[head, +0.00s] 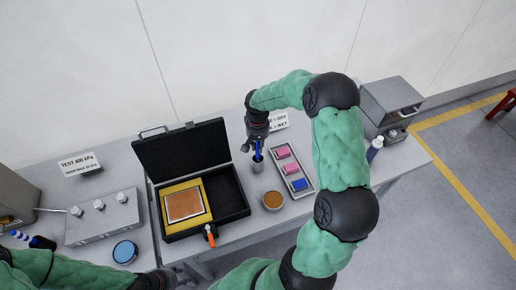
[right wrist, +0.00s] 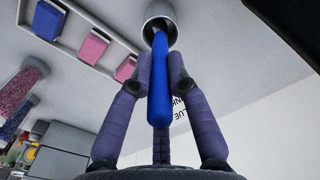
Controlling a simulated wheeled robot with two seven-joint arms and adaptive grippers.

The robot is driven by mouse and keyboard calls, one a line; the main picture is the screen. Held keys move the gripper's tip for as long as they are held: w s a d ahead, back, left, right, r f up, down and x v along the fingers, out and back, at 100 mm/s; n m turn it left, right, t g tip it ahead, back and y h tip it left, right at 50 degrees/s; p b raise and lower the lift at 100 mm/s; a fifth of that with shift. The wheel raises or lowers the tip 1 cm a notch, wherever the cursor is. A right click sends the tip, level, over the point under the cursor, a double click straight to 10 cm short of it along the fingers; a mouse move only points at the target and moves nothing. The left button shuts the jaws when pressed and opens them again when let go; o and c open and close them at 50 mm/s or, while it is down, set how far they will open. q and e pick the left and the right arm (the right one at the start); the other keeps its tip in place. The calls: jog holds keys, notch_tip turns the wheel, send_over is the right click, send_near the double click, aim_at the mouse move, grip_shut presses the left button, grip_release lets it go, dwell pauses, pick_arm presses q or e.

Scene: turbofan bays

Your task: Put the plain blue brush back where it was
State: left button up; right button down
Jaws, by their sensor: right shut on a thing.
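The plain blue brush (right wrist: 160,85) is between the fingers of my right gripper (right wrist: 160,72) in the right wrist view. Its far end reaches the mouth of a grey metal cup (right wrist: 151,12) and hides part of it. In the head view my right gripper (head: 258,143) is above the cup (head: 257,167), with the blue brush (head: 258,150) pointing down at it. How deep the brush is in the cup I cannot tell. My left gripper (head: 160,280) seems to be at the bottom edge, partly cut off; its fingers are unclear.
A tray (head: 303,191) with pink and blue blocks stands right of the cup. An open black case (head: 232,200) is on the left. A round brown-topped tin (head: 272,200) sits in front of the cup. A blue-and-white striped handle (head: 19,236) lies at far left.

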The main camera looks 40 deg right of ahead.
jog(key=shift+f, duration=0.9)
jog(key=shift+f, duration=0.2)
jog(key=c, duration=1.2)
grip_release()
jog(key=shift+r, duration=0.15)
notch_tip(320, 180, up, 12)
jog(key=shift+r, duration=0.1)
